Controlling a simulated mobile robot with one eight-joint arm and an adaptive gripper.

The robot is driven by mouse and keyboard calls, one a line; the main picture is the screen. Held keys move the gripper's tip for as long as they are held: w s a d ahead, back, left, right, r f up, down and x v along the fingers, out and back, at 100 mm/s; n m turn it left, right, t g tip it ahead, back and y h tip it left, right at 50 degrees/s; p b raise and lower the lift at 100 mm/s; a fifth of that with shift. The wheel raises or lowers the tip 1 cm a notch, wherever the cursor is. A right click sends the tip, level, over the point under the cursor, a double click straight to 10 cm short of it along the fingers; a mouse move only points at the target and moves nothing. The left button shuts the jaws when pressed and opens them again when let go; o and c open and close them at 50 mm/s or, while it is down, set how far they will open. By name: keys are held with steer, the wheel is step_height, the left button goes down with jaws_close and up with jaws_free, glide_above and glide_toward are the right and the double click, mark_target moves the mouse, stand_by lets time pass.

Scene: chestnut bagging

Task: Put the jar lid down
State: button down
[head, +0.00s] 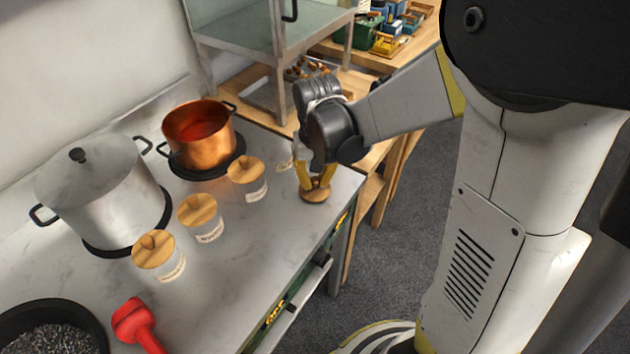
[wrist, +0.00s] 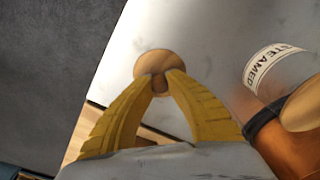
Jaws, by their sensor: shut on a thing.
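A round wooden jar lid (head: 315,195) is at the right end of the grey counter, near its front edge. My gripper (head: 316,182) points down over it with its yellow fingers shut on the lid's knob. In the wrist view the lid (wrist: 158,62) shows between the fingertips (wrist: 159,80), with pale counter around it. I cannot tell whether the lid touches the counter. Beside it, to the left, stands a glass jar (head: 284,158) partly hidden by my gripper. In the wrist view a jar with a "STEAMED" label (wrist: 275,66) is at the right.
Lidded jars (head: 247,178), (head: 200,216) and (head: 157,255) stand in a row on the counter (head: 245,265). A copper pot (head: 199,135) and a steel pot (head: 95,195) stand behind them. A red-handled tool (head: 137,322) lies at the front left. Counter in front of the jars is clear.

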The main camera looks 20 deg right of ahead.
mark_target(316, 183)
steer(key=shift+f, duration=0.2)
steer(key=c, duration=1.4)
jaws_free()
steer(key=shift+c, duration=0.2)
steer(key=shift+r, duration=0.1)
step_height(316, 183, up, 12)
steer(key=s+p, duration=0.1)
steer(key=p, duration=0.4)
steer(key=s+r+n+t, duration=0.1)
steer(key=s+r+t, duration=0.5)
steer(key=s, duration=0.5)
steer(key=shift+s+r+n, duration=0.2)
steer(key=shift+s+n, duration=0.15)
steer(key=shift+n, duration=0.05)
